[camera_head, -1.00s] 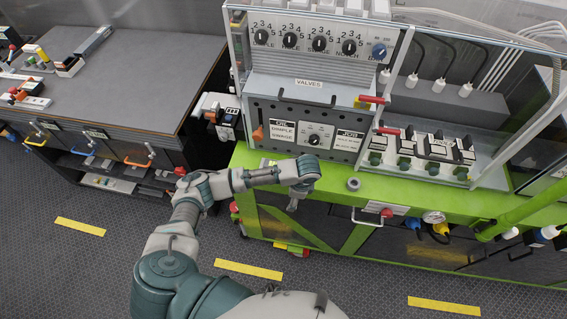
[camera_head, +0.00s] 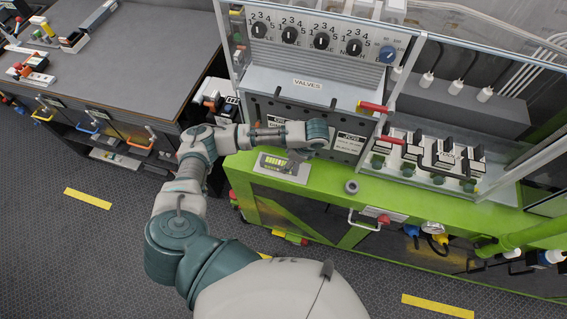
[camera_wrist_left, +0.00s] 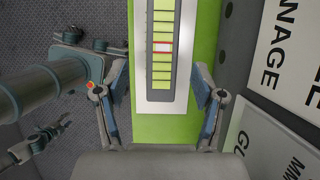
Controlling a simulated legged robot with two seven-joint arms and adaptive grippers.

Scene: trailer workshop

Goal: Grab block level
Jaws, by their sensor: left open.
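The block level is a grey plate with a row of yellow-green segments. It lies on the green bench top (camera_head: 330,177) in the head view, left of centre (camera_head: 269,161), and partly behind my gripper. In the left wrist view the level (camera_wrist_left: 160,62) runs lengthwise down the upper middle, with one red-framed segment. My left gripper (camera_head: 291,166) points down over the right part of the level. In the left wrist view its two fingers (camera_wrist_left: 159,98) are apart, one on each side of the level's lower end, with nothing held. My right gripper is not in view.
A perforated panel with labels (camera_head: 345,147) stands right behind the gripper. A red-handled lever (camera_head: 375,108) juts out at its right. A small grey round part (camera_head: 351,187) sits on the bench. A grey workbench (camera_head: 130,60) with tools is at left.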

